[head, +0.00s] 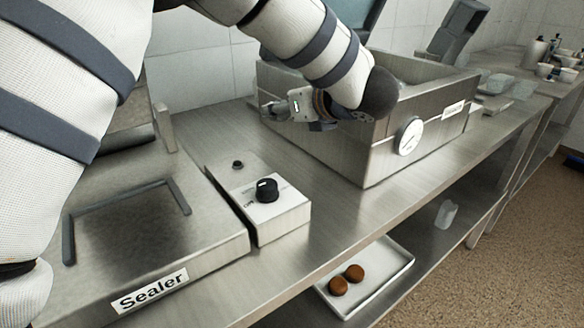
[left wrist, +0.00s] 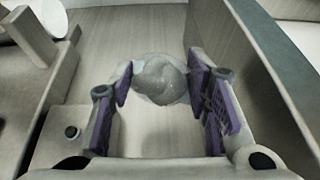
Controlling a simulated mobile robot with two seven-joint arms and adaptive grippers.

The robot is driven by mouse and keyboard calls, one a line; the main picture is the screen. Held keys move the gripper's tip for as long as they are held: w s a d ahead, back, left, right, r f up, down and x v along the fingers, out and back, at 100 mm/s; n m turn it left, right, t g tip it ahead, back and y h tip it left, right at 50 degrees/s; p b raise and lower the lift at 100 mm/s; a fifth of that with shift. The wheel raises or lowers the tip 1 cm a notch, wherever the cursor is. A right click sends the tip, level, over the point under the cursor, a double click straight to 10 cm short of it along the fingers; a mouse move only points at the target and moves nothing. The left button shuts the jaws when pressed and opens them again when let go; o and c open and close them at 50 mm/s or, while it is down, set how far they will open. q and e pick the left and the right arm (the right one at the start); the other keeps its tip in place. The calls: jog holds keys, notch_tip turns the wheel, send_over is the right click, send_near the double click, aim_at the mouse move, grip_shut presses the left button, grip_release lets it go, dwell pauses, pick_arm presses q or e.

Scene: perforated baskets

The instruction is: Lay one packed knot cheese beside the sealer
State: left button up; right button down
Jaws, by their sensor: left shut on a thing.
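The sealer (head: 150,235) is a steel machine with a "Sealer" label at the left of the counter. Its control box with a black knob (head: 280,212) stands at its right side. My left gripper (head: 270,109) is above the counter, behind the control box and beside the large steel box. In the left wrist view its purple-padded fingers (left wrist: 160,100) are shut on a knot cheese (left wrist: 163,82) in a clear pack. The control box (left wrist: 72,132) shows at the lower left there. The cheese is not discernible in the head view. My right gripper is not in view.
A large steel box (head: 345,155) with a dial gauge (head: 408,136) stands right of my gripper. A strip of bare counter (head: 330,210) lies between it and the control box. Below, a white tray (head: 385,275) holds two brown rounds (head: 346,280). Bowls and bottles stand far right.

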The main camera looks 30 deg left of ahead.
aim_at(285, 164)
pick_arm(q)
jog(key=shift+f, duration=0.4)
notch_tip(285, 164, down, 9)
jog(key=shift+r+b, duration=0.1)
jog(key=shift+b, duration=0.3)
jog(key=shift+f, duration=0.2)
jog(key=o, duration=1.1)
jog(key=shift+o, duration=0.2)
jog(key=shift+r, duration=0.15)
jog(key=v, duration=1.2)
jog(key=shift+w+r+p, duration=0.1)
jog(key=shift+w+p, duration=0.05)
jog(key=shift+p, duration=0.15)
